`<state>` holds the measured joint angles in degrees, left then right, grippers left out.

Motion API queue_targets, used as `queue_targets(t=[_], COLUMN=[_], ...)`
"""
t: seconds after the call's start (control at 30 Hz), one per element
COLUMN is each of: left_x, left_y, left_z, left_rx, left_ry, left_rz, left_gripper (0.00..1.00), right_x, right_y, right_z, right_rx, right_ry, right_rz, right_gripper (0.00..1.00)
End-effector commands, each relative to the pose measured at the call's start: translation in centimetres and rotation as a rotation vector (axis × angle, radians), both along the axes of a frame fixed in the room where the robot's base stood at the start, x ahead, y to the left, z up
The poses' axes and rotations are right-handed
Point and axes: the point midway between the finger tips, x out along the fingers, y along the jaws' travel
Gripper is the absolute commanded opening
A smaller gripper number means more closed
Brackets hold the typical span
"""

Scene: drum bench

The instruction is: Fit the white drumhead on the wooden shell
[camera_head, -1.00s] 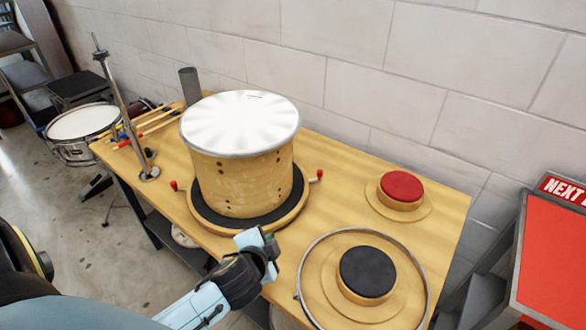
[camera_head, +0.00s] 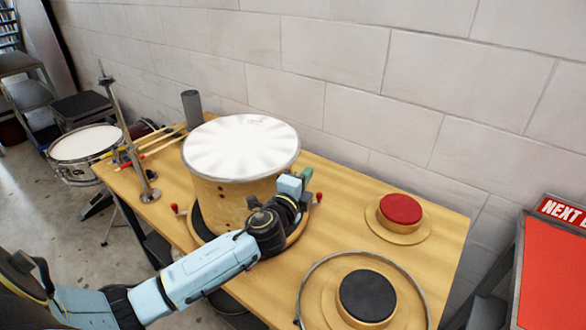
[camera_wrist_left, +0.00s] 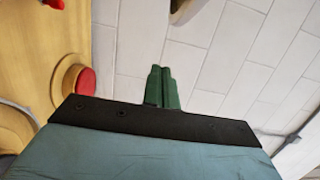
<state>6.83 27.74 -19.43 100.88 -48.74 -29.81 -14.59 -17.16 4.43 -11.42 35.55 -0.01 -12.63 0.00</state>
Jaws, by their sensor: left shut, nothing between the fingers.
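The white drumhead (camera_head: 240,148) lies on top of the wooden shell (camera_head: 222,203) and covers its opening. The shell stands upright on a round base with a black pad (camera_head: 196,218) and red-knobbed handles. My left gripper (camera_head: 306,174) is at the right side of the shell, close to the drumhead's rim; I cannot tell if it touches. In the left wrist view its green fingers (camera_wrist_left: 162,88) are together with nothing between them. My left arm hides the lower right of the shell. My right gripper is not in view.
A metal hoop (camera_head: 306,282) lies around a stand with a black round pad (camera_head: 367,296) at the front right. A red round pad (camera_head: 400,209) is behind it.

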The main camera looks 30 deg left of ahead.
Motion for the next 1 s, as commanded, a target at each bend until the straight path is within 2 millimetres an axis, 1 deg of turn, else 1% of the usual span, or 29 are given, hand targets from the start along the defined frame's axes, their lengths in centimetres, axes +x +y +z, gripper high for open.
queue_targets(t=[0.03,0.1,0.2,0.3,0.7,0.77,0.9,1.0], left_x=[0.5,0.4,0.6,0.6,0.7,0.7,0.9,0.9], left_y=[0.7,1.9,3.0,3.7,4.1,4.4,5.7,5.7], left_z=[0.1,0.0,0.0,0.0,-0.1,-0.1,-0.1,-0.1], left_rx=[0.003,0.004,0.002,0.0,-0.002,-0.001,-0.002,-0.001], left_ry=[0.0,0.002,0.001,0.002,0.001,0.001,0.001,0.001], left_rz=[0.003,0.003,0.002,0.001,0.001,0.002,0.003,0.002], left_gripper=[0.0,0.0,0.0,0.0,0.0,0.0,0.0,0.0], right_x=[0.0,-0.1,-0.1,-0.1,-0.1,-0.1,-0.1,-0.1], right_y=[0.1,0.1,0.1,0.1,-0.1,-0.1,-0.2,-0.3], right_z=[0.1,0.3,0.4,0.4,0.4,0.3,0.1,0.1], right_rx=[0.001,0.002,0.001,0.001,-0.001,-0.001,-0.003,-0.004], right_ry=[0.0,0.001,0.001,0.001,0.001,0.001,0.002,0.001], right_rz=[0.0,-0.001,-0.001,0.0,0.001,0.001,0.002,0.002], right_gripper=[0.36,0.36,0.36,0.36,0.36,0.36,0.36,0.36])
